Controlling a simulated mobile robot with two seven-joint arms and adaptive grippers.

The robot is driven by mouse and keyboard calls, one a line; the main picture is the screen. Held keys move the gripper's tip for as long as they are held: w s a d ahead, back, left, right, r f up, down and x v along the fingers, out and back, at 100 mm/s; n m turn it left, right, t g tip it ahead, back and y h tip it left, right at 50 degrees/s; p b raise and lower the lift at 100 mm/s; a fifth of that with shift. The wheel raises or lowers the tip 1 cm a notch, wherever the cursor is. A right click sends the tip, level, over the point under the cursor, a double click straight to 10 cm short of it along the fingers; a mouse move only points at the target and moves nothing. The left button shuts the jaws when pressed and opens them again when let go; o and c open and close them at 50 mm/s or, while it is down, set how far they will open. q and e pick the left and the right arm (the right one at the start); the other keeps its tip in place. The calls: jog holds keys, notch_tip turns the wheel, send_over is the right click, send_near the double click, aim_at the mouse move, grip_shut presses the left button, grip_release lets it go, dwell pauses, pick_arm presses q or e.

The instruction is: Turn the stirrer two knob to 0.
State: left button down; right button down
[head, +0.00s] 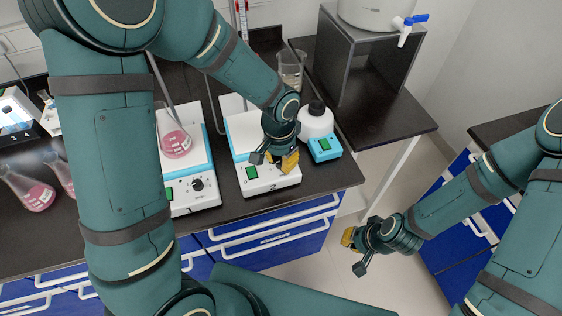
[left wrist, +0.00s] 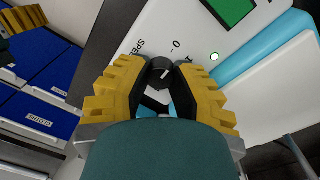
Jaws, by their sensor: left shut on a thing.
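Stirrer two (head: 246,181) is the white and light blue device marked 2 on the bench. Its black knob (left wrist: 160,72) shows in the left wrist view on the front panel, with a white pointer line and the markings "SPEED" and "0" close by. My left gripper (head: 285,160) is at that panel; in the left wrist view its yellow fingers (left wrist: 163,84) are closed around the knob, one on each side. In the head view the gripper hides the knob. My right gripper (head: 354,247) hangs over the floor, away from the bench; its finger opening is unclear.
Another stirrer (head: 193,199) with a pink flask (head: 173,140) stands to the left. Pink flasks (head: 32,189) stand at far left.

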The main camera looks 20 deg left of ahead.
aim_at(280, 161)
pick_arm(q)
jog(key=shift+n, duration=0.6)
jog(key=c, duration=0.7)
grip_release()
jog(key=shift+c, duration=0.2)
jog(key=shift+w+r, duration=0.1)
jog(key=shift+w+r, duration=0.1)
jog(key=shift+r, duration=3.85)
jog(key=shift+s, duration=0.2)
